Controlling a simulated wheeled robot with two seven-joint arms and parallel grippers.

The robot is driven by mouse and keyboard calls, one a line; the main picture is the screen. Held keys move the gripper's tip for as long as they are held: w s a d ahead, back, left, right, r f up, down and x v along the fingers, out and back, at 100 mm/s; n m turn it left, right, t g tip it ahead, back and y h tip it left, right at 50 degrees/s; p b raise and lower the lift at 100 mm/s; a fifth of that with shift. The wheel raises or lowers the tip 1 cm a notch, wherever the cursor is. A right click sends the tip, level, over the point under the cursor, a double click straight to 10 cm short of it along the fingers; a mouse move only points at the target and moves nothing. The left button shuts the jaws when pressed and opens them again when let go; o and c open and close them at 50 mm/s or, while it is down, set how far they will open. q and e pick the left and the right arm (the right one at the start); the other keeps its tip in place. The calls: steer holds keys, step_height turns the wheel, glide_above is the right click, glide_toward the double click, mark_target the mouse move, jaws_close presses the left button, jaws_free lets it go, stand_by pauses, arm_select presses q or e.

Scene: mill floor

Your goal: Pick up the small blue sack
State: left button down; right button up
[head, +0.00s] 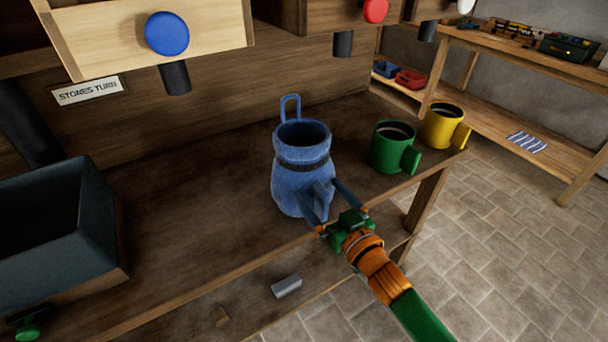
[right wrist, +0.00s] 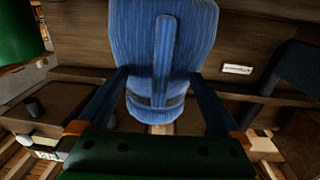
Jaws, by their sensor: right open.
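The small blue sack (head: 292,180) stands upright on the wooden bench, with an open mouth, a dark band round its neck, a loop at the back and a flat upright grip on its front. My right gripper (head: 324,196) is open at the sack's front, its fingers to either side of the grip. In the right wrist view the sack (right wrist: 190,30) fills the space ahead of the right gripper (right wrist: 160,76), with the grip between the fingers. I cannot tell whether the fingers touch it. My left gripper is not in view.
A green mug (head: 391,149) and a yellow mug (head: 440,128) stand right of the sack. A dark bin (head: 88,212) is at the left. Chutes with blue (head: 166,34) and red (head: 375,10) knobs overhang the bench. The bench left of the sack is clear.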

jaws_close()
stand_by(1.3)
